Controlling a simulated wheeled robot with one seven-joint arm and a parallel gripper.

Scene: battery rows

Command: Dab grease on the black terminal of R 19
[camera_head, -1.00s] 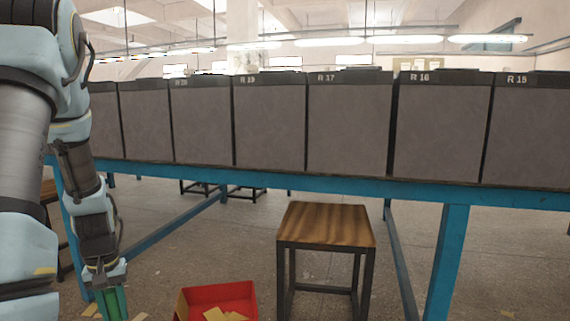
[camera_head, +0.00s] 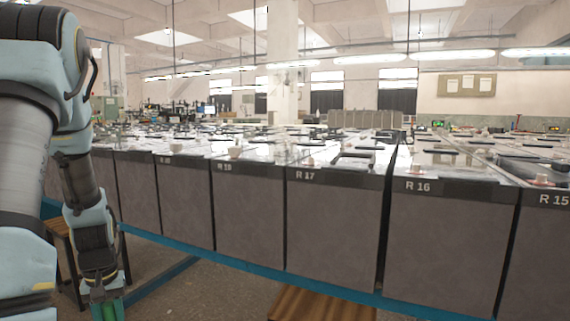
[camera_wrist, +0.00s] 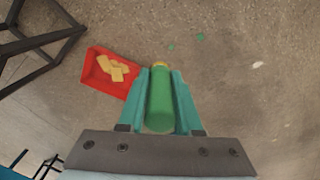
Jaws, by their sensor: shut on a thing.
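My gripper (camera_wrist: 160,72) is shut on a green cylinder (camera_wrist: 160,105) with a yellowish tip, held between two teal fingers and pointing over the floor. In the head view the gripper (camera_head: 107,296) is low at the left, below the battery tops and left of that battery, with the green cylinder cut by the frame edge.
R 17 (camera_head: 333,230), R 16 (camera_head: 448,245) and R 15 (camera_head: 545,260) stand to the right, tightly side by side on a blue rack (camera_head: 262,281). A wooden stool (camera_head: 320,304) is in front. A red bin (camera_wrist: 98,70) with yellowish pieces lies on the floor.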

